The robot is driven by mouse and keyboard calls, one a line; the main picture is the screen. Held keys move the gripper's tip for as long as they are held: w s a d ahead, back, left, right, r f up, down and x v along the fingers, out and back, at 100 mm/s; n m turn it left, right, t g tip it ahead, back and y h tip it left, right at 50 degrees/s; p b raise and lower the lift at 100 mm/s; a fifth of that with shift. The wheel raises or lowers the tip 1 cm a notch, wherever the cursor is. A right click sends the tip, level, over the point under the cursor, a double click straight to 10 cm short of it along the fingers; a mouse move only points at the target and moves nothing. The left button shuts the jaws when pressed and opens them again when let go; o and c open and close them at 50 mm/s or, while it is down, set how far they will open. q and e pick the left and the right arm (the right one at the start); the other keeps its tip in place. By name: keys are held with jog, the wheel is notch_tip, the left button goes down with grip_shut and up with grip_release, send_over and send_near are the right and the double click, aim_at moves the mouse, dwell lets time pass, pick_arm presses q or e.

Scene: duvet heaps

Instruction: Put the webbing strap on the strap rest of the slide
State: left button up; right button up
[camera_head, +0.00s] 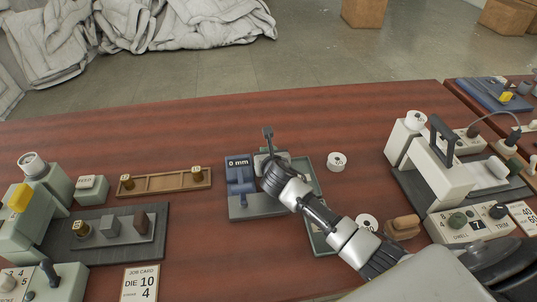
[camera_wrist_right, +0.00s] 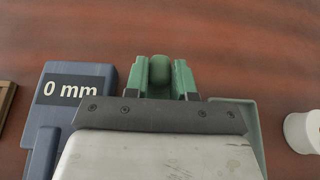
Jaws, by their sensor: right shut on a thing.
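The slide is a small fixture with a blue block (camera_head: 240,178) marked "0 mm", on a grey base in the middle of the table; the block also shows in the right wrist view (camera_wrist_right: 75,90). My right gripper (camera_head: 268,160) is down at the fixture, right of the block. In the right wrist view it is shut on a rounded green piece (camera_wrist_right: 159,72), between its two green fingers. An upright dark lever (camera_head: 268,134) stands just behind it. The gripper hides part of the fixture. I cannot make out the webbing strap or the strap rest for certain.
A green tray (camera_head: 305,164) lies right of the fixture, partly under my arm. White rolls (camera_head: 337,161) lie nearby. A wooden tray (camera_head: 165,183) and green machine (camera_head: 45,200) stand left, a white machine (camera_head: 420,155) right. The table's back middle is clear.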

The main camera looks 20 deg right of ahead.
jog(key=o, duration=0.9)
